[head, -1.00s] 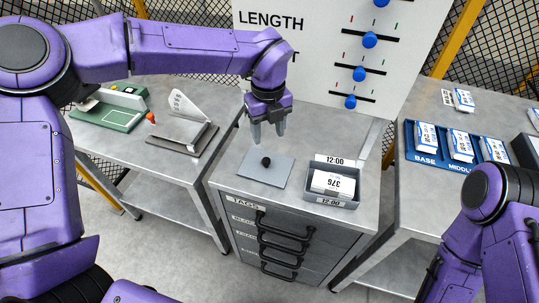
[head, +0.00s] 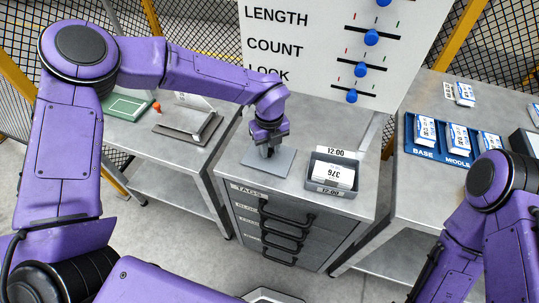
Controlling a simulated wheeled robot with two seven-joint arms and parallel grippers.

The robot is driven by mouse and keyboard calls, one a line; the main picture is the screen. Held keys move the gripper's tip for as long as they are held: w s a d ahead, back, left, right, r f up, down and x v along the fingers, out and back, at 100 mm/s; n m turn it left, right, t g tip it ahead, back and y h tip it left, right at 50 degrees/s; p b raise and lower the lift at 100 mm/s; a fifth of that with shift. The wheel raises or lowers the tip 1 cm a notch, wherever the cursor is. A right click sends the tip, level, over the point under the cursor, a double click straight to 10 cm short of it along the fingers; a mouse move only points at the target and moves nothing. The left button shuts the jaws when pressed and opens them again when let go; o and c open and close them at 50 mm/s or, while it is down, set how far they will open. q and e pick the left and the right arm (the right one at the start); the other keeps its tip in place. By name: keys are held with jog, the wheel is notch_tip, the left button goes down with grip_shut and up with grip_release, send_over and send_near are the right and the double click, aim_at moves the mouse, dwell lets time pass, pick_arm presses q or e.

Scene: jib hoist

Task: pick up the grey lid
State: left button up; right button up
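The grey lid (head: 281,163) is a flat square plate lying on the top of the grey drawer cabinet, left of the small grey box. Its black knob, seen a second ago, is now mostly hidden by my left gripper (head: 268,154). That gripper points down over the middle of the lid, with its fingertips at the knob. I cannot tell whether the fingers are closed on it. The lid lies flat on the cabinet top. My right gripper is out of view; only my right arm shows at lower right.
The open grey box (head: 336,188) holds a white card pack, close right of the lid. A board with blue sliders (head: 315,45) stands behind. A blue tray (head: 409,140) of packs is on the right table. A hinged plate device (head: 190,125) and green device (head: 127,104) stand left.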

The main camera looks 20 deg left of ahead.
pick_arm(q)
grip_shut()
